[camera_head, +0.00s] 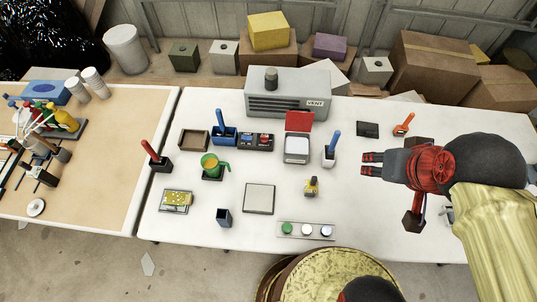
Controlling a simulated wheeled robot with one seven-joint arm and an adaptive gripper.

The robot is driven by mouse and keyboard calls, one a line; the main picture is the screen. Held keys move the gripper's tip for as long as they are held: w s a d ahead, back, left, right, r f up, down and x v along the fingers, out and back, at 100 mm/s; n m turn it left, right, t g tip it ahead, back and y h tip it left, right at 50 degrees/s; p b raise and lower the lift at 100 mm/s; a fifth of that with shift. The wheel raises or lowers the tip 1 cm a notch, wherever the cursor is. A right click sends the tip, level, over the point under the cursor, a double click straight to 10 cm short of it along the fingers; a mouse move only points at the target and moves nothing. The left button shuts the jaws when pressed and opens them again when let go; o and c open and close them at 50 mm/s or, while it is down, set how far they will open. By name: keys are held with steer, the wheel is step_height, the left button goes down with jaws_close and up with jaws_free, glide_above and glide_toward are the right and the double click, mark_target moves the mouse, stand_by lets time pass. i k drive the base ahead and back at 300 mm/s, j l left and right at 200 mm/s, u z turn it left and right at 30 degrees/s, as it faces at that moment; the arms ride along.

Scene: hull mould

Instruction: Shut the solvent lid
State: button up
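A small white box (297,151) stands on the white table, right of the middle. Its red lid (299,121) stands raised at the box's back edge, so the box is open; it appears to be the solvent container, though I can read no label on it. My gripper (371,164) is to the right of the box, fingers pointing left towards it. The two dark, red-marked fingers are apart with a gap between them and nothing held. The gripper does not touch the box or lid.
A white holder with a blue-handled tool (331,149) stands between the box and my gripper. A grey vent unit (287,98) is behind the lid. A yellow-topped item (311,187) and a tray of colored pots (306,231) lie in front.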

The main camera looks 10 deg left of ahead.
mark_target(296, 122)
steer(key=u, duration=0.55)
steer(key=k+l, duration=0.15)
steer(key=l, duration=0.25)
steer(key=k+l, duration=0.1)
steer(key=l, duration=0.3)
steer(key=k+l+z, duration=0.1)
steer(key=l, duration=0.35)
steer(key=k+l, duration=0.15)
steer(key=l, duration=0.25)
steer(key=k+l, duration=0.1)
steer(key=l, duration=0.3)
steer(key=k+z, duration=0.05)
